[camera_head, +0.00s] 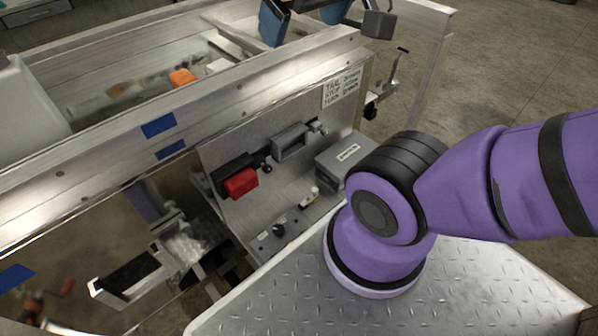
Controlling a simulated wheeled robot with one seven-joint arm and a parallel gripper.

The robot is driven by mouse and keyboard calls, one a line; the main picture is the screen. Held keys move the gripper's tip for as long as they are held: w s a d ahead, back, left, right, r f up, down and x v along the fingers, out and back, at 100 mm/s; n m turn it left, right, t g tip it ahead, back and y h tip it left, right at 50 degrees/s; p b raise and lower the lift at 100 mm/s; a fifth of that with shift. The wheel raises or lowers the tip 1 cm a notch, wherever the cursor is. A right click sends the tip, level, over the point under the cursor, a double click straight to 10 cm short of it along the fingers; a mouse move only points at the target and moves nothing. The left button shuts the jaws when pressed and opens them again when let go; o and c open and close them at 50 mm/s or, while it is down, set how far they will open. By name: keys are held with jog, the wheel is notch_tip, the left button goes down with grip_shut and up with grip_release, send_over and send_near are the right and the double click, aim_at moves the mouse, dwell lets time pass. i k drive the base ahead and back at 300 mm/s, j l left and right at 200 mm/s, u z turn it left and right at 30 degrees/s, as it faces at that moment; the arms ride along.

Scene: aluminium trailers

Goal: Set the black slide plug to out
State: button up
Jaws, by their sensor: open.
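Small fittings sit on a pale metal panel (232,150) below the trailer rail. A black housing (229,165) with a red block (241,182) on its front is at the left. A small black round part (267,168) lies just right of it, beside a grey slide body (290,147). I cannot tell for sure which black part is the slide plug, nor its position. My purple arm (480,180) reaches in from the right, right of the panel.
A black knob (278,230) and a pale knob (310,195) stand on the ledge below. A grey box (345,155) is between the panel and my arm. The aluminium rail (200,108) runs above. Diamond plate (470,295) fills the lower right. A lever (394,72) stands behind.

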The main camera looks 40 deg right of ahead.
aim_at(260, 161)
jog(key=k+l+z, duration=0.25)
jog(key=k, duration=0.15)
jog(key=k+l+z, duration=0.25)
jog(key=k, duration=0.2)
